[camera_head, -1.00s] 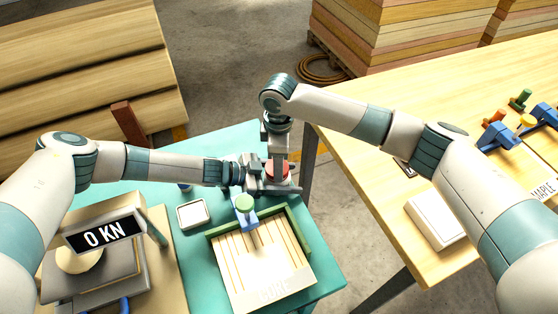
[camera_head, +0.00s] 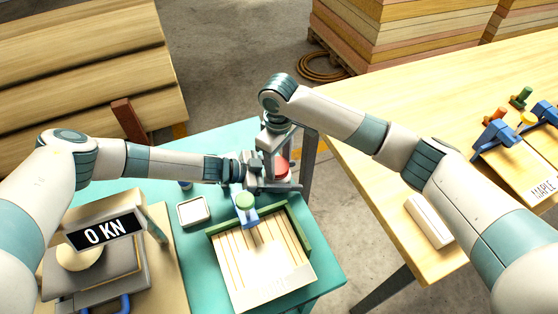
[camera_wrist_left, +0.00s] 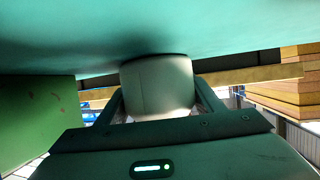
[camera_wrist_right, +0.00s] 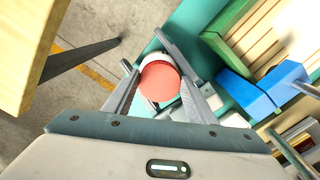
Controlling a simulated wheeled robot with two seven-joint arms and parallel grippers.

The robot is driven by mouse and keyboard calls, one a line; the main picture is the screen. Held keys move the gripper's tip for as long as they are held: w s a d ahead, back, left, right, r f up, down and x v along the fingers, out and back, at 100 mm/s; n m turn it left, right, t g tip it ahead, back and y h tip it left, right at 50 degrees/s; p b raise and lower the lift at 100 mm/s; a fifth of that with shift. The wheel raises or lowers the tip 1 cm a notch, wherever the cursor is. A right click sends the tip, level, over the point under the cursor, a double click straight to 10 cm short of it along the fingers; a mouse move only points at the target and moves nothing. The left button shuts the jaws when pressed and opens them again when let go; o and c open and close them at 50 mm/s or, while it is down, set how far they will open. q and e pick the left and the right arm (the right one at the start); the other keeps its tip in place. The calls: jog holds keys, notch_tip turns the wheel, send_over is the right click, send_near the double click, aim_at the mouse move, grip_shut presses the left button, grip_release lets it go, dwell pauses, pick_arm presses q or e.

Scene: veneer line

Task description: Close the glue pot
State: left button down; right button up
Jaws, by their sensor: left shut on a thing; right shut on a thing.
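The glue pot (camera_wrist_left: 158,88) is a pale cylinder standing on the teal table. My left gripper (camera_wrist_left: 160,92) is shut around its side, one finger on each side. The red lid (camera_wrist_right: 160,82) shows in the right wrist view between the fingers of my right gripper (camera_wrist_right: 164,72), which is shut on it from above. The white rim of the pot shows just behind the lid. The lid (camera_head: 282,168) also shows in the head view, partly hidden by the grippers. I cannot tell whether it is fully seated.
A slatted wooden tray (camera_head: 262,274) with green sides, with a blue, green-topped tool (camera_head: 246,208) on it, is close in front of the grippers. A small white dish (camera_head: 193,212) sits to the left. A press with a "0 KN" display (camera_head: 104,234) stands further left.

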jog(key=o, duration=1)
jog(key=shift+r, duration=0.1)
jog(key=shift+r, duration=2.2)
